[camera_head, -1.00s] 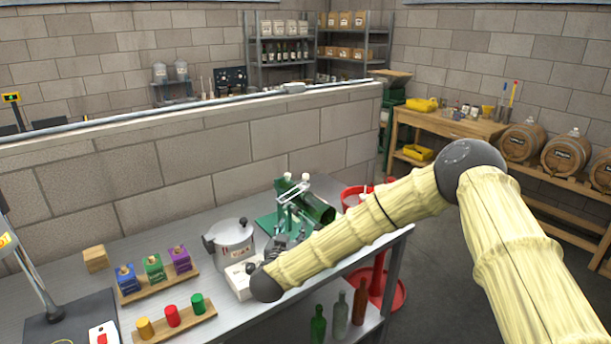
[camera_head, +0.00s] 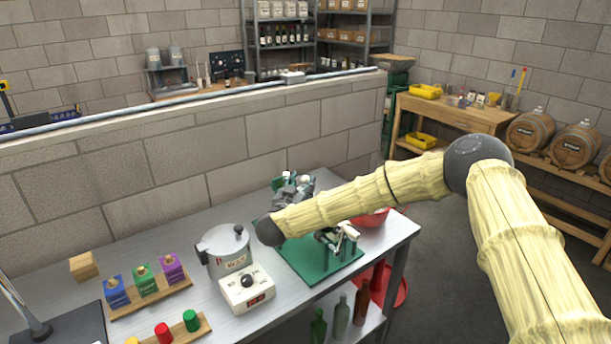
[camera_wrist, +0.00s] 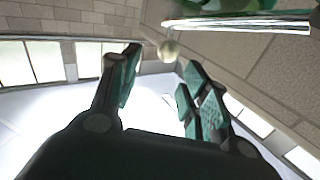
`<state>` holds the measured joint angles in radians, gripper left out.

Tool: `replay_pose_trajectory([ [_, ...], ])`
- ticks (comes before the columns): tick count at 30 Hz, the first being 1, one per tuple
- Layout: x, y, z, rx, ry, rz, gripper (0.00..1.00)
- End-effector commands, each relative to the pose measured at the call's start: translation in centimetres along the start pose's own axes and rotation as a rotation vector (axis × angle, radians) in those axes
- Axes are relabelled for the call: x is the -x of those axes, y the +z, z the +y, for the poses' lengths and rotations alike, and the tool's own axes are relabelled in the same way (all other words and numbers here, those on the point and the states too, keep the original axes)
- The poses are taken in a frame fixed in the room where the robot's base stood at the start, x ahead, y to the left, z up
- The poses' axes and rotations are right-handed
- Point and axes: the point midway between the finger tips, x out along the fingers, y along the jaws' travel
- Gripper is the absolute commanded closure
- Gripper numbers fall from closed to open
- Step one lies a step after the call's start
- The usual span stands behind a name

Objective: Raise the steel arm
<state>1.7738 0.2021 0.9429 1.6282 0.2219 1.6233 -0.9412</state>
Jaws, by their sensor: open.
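The steel arm (camera_wrist: 240,23) shows in the wrist view as a bright bar across the upper right, with a pale round knob (camera_wrist: 168,50) near its left end. A blurred green thing lies just above it. My gripper (camera_wrist: 158,75) is open, with green-padded fingers apart and nothing between them; the knob appears beyond the fingertips. In the head view my gripper (camera_head: 295,180) is above the far side of the green base (camera_head: 325,268). My forearm hides much of the device there; pale metal parts (camera_head: 342,236) show below the forearm.
A steel pot (camera_head: 226,250) and a white box with a black knob (camera_head: 246,290) stand left of the green base. Coloured blocks sit on wooden racks further left. A red bowl (camera_head: 371,219) is at the right bench end. A block wall (camera_head: 230,145) runs behind the bench.

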Motion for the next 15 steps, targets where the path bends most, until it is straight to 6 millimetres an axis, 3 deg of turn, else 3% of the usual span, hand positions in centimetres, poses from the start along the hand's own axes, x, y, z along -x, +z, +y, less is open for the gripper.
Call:
replay_pose_trajectory([
  [3, -2.6, 0.5, -0.1, 0.004, 0.006, -0.008, 0.54],
  [6, -3.8, 0.9, -0.2, 0.004, 0.004, -0.01, 0.54],
  [15, -4.5, 0.7, -0.2, 0.003, 0.002, -0.007, 0.54],
])
